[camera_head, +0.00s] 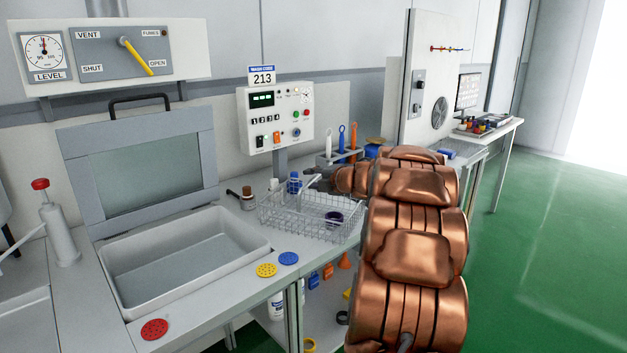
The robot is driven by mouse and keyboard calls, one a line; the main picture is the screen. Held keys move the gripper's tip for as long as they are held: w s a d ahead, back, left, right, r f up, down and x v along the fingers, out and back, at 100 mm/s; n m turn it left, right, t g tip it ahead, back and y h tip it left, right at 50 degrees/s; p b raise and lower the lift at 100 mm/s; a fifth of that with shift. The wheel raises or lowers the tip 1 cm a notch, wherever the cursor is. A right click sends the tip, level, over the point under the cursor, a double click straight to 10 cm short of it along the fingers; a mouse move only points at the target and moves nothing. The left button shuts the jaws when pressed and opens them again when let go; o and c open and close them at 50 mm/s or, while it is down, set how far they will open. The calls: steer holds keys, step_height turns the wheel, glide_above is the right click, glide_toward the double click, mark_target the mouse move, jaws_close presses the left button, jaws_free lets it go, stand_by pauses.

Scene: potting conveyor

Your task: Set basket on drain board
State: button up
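A wire basket (283,219) is at the right part of the grey counter, right of the sink basin, close to the counter's front edge. A dark round item (333,218) shows inside it through the wires. My gripper (312,179) is at the basket's back upper side, by a light bar that may be its handle. No separate drain board is clearly distinguishable; the bare counter (222,292) lies around the basin.
The sink basin (125,283) has its windowed lid (147,176) raised. Red (154,329), yellow (266,270) and blue (288,258) discs lie along the front. A control box (275,118) and a tool holder with brushes (341,140) stand behind. A tall panel (424,80) rises at right.

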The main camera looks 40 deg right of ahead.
steer(key=shift+s, duration=0.1)
steer(key=v, duration=1.1)
steer(key=shift+s+r, duration=0.25)
steer(key=shift+s, duration=0.1)
steer(key=shift+a, duration=0.1)
steer(key=w+a+r+m+g+h, duration=0.2)
steer(key=w+a+m+g+h, duration=0.15)
steer(key=m+h, duration=0.45)
steer(key=s+a+f+m+g+y, duration=0.3)
steer(key=s+a+f+m+g, duration=0.45)
steer(key=a+f, duration=0.55)
steer(key=s+a+f+m+g+y, duration=0.1)
steer(key=s+a+f+g+y, duration=0.2)
steer(key=s+a, duration=1)
steer(key=s+a+f+m+g+y, duration=0.2)
steer(key=s+a+f, duration=0.3)
steer(key=s+a, duration=0.7)
steer(key=shift+s+a+f+g+y, duration=0.15)
steer(key=shift+s+a+g+y, duration=0.25)
steer(key=shift+a+g+y, duration=0.4)
